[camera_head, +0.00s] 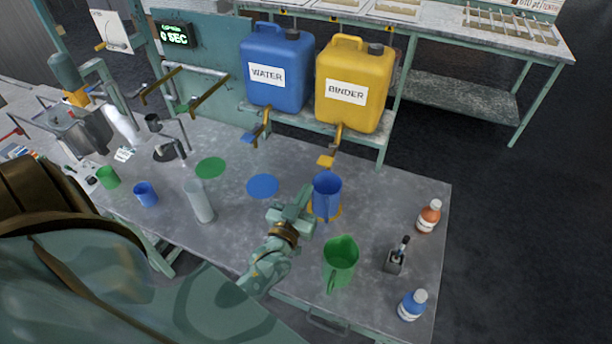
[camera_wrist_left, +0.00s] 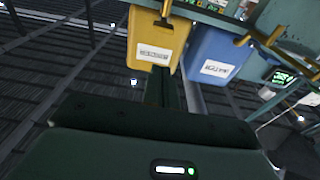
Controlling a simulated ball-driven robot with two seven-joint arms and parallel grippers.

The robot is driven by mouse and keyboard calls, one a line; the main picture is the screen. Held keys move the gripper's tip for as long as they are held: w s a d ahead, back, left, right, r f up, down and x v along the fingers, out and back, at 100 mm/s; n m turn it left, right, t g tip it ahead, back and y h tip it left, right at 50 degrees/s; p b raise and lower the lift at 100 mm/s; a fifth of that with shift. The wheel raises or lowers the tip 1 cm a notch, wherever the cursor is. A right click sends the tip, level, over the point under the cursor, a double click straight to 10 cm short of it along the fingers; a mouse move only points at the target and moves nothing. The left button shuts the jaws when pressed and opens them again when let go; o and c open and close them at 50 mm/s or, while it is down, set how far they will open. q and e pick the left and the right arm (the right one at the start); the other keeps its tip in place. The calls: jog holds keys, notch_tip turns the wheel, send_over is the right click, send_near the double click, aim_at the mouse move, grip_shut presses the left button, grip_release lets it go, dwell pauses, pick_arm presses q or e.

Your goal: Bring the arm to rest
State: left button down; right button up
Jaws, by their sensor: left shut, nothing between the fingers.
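My left arm comes in from the lower left of the head view. Its gripper (camera_head: 303,197) is over the bench, just left of a blue jug (camera_head: 327,193). The fingers are shut with nothing between them. I cannot tell whether they touch the jug. The jug stands upright on a yellow disc (camera_head: 338,216). In the left wrist view the gripper (camera_wrist_left: 165,85) is dark and seen from behind, pointing toward the yellow binder canister (camera_wrist_left: 155,45) and the blue water canister (camera_wrist_left: 213,55). My right gripper is not in view.
A green jug (camera_head: 340,262) stands close to the arm's right. A glass cylinder (camera_head: 199,203) stands to its left. Bottles (camera_head: 428,216) and a small black holder (camera_head: 395,260) are at the right end. The bench (camera_head: 235,235) is clear left of the wrist.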

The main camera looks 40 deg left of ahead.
pick_arm(q)
jog(key=shift+d, duration=0.1)
jog(key=s+d+r+m+g, duration=0.1)
jog(key=s+r+m+g, duration=0.1)
jog(key=s+m+g, duration=0.55)
jog(key=s+r+m+g, duration=0.2)
jog(key=s+r+g, duration=0.15)
jog(key=s, duration=0.65)
jog(key=s+d+f+g+h+b, duration=0.25)
jog(key=f+b, duration=0.25)
jog(key=f, duration=1.4)
jog(key=s+d+f+g+h+b, duration=0.1)
jog(key=s+d+f+g+b, duration=0.2)
jog(key=f, duration=1.7)
jog(key=s+f+n+g+b, duration=0.1)
jog(key=s+f+n+b, duration=0.2)
jog(key=s+f, duration=1.5)
jog(key=h+b, duration=0.1)
jog(key=b, duration=0.3)
jog(key=shift+a+f, duration=0.25)
jog(key=shift+a, duration=0.15)
